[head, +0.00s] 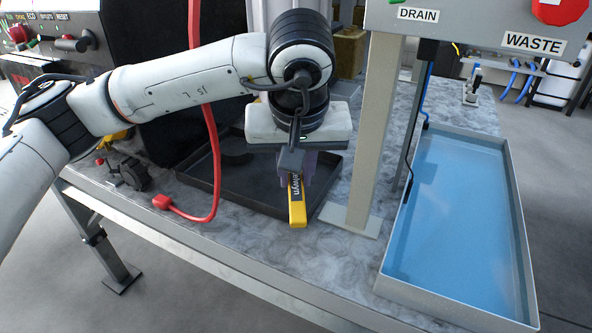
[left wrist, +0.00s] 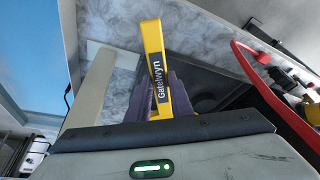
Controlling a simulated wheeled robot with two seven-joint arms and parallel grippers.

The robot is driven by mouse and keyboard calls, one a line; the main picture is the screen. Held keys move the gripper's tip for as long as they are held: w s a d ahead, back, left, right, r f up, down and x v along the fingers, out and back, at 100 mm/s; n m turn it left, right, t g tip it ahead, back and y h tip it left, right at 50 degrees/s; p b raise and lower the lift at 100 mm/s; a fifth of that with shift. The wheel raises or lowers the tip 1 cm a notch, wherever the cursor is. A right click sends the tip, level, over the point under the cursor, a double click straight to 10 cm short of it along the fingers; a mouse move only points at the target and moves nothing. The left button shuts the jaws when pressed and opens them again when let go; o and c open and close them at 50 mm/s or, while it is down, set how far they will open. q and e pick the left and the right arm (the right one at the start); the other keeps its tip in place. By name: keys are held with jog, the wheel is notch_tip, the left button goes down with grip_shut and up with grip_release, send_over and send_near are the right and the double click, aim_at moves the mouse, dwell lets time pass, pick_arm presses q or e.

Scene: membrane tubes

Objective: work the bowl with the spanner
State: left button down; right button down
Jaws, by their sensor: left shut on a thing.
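The yellow spanner (head: 297,211) with a dark name label is in my left gripper (head: 309,168), over the black tray. My left gripper is shut on it, and its yellow end points down and toward the front of the bench. In the left wrist view the spanner (left wrist: 151,38) stands out between the purple fingers (left wrist: 158,98) of the left gripper. The other end of the spanner is hidden by the gripper. I cannot make out the bowl in either view. My right gripper is not in view.
The black tray (head: 225,192) lies on the grey bench (head: 270,240). A red hose (head: 216,160) hangs at its left. A beige post (head: 372,130) stands right of the gripper, beside a tray of blue liquid (head: 455,220). A DRAIN and WASTE panel (head: 460,18) hangs above.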

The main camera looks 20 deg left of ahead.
pick_arm(q)
jog(key=shift+f+b, duration=0.3)
jog(key=shift+f, duration=0.2)
